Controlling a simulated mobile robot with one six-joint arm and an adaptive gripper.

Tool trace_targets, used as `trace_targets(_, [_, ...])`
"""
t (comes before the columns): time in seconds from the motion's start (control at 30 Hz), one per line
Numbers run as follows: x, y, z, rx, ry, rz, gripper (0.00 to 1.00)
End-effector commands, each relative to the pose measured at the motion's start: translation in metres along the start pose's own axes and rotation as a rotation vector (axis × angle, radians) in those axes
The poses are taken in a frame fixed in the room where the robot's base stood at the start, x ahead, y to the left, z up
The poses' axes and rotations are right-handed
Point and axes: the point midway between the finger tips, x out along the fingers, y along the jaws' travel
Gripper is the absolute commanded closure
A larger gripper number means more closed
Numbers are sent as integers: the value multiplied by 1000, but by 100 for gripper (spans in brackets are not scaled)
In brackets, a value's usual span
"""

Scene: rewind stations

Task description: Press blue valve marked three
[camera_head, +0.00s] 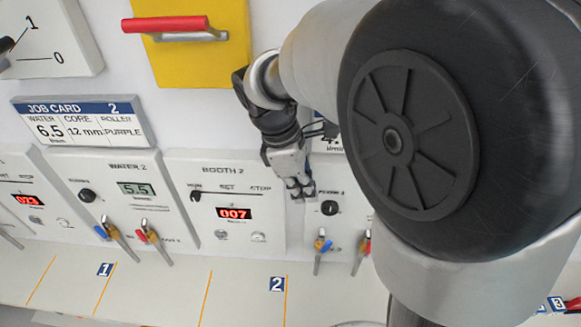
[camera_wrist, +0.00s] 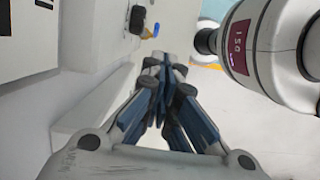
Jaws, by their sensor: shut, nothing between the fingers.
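A valve with a blue handle (camera_head: 322,243) sits low on the panel right of the BOOTH 2 panel in the head view. That panel's (camera_head: 338,228) label is small, and I cannot read it surely. A red-handled valve (camera_head: 365,243) is beside it, partly behind my arm. My gripper (camera_head: 301,192) is above and left of the blue valve, apart from it. In the wrist view my gripper (camera_wrist: 165,60) is shut and empty. A small blue and orange valve handle (camera_wrist: 151,31) shows beyond the fingertips; I cannot tell which valve it is.
The WATER 2 panel (camera_head: 135,187) has its own blue (camera_head: 104,233) and red valves (camera_head: 147,236). The BOOTH 2 panel (camera_head: 232,172) stands between. A yellow plate with a red handle (camera_head: 165,24) is above. My arm hides much of the right side.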

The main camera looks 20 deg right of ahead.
Motion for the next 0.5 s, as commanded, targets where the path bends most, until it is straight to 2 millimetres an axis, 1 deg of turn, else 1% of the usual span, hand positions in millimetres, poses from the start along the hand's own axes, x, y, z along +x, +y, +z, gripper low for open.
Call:
trace_targets(0.03, [11, -5, -6, 19, -30, -9, 100])
trace_targets(0.17, [39, -19, -18, 124, -145, -8, 100])
trace_targets(0.27, [62, -30, -28, 229, -254, 28, 100])
trace_targets(0.37, [82, -40, -36, 333, -355, 99, 100])
trace_targets(0.5, [106, -50, -47, 474, -468, 250, 100])
